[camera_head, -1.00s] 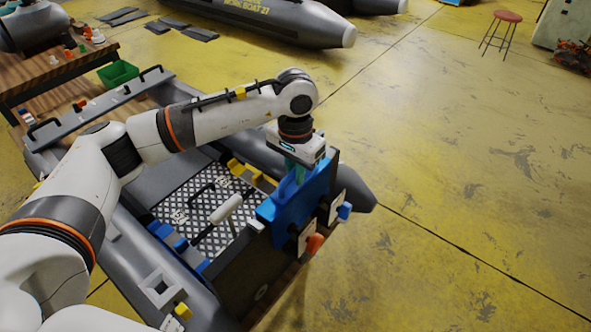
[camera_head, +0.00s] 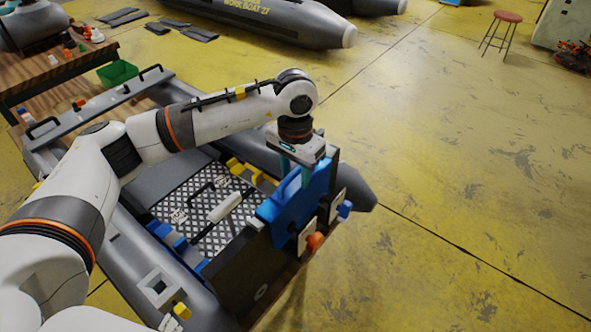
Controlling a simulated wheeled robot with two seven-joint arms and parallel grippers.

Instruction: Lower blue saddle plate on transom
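The blue saddle plate (camera_head: 292,207) stands at the top edge of the dark transom (camera_head: 240,274) of the grey inflatable boat, in the middle of the head view. My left gripper (camera_head: 297,172) points down from above and is shut on the plate's upper part. The plate's lower part overlaps the transom's right end; I cannot tell whether it is fully seated. White pads with an orange knob (camera_head: 315,241) and a blue knob (camera_head: 345,210) sit on the transom's outer face. My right gripper is not in view.
The boat has a checkered floor plate (camera_head: 203,197) and a white cylinder (camera_head: 225,207) inside. A wooden table (camera_head: 50,75) with a green bin (camera_head: 117,74) stands at the upper left. A red stool (camera_head: 507,17) is far off. The yellow floor on the right is clear.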

